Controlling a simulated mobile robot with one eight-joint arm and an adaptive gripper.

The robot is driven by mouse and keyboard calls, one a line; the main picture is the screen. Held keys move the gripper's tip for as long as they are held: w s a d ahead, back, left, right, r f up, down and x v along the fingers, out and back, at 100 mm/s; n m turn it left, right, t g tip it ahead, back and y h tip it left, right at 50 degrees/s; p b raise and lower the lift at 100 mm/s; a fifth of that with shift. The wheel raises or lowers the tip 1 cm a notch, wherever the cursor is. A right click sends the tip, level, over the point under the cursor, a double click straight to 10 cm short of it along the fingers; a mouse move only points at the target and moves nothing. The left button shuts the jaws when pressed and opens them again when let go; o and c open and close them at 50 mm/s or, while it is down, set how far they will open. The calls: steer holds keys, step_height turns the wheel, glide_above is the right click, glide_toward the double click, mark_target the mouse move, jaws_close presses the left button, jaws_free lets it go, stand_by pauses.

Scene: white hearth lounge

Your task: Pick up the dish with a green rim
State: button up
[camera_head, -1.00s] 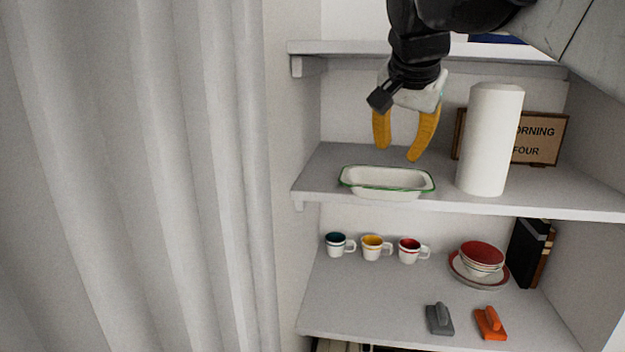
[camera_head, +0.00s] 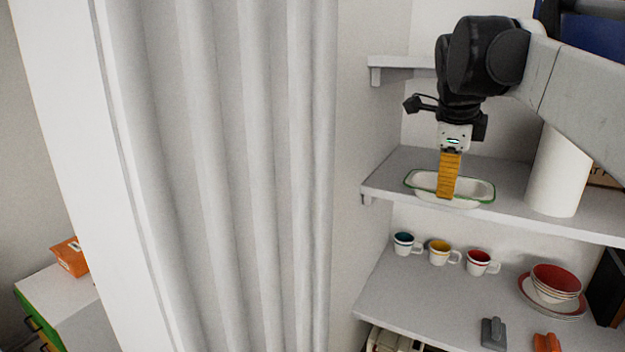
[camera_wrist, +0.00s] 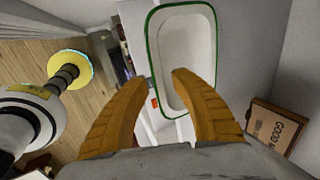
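The dish with a green rim (camera_head: 476,193) is a white, oblong dish on the upper shelf, near its front edge. My gripper (camera_head: 446,196) hangs over the dish in the head view, its yellow fingers pointing down and lined up one behind the other. In the wrist view the dish (camera_wrist: 187,45) lies ahead of the fingers. The wrist view shows the two fingers (camera_wrist: 160,78) spread apart with a gap between them, near the dish's front long side and end. Whether a finger touches the dish, I cannot tell.
A tall white cylinder (camera_head: 558,175) stands right of the dish on the same shelf (camera_head: 400,178). A framed sign (camera_wrist: 275,125) stands behind. Cups (camera_head: 440,250) and stacked red bowls (camera_head: 555,280) are on the shelf below. A curtain (camera_head: 220,180) hangs to the left.

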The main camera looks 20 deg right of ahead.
steer(key=shift+p+x, duration=0.8)
steer(key=shift+x, duration=2)
steer(key=shift+d+r, duration=0.1)
steer(key=shift+d, duration=0.05)
jaws_close()
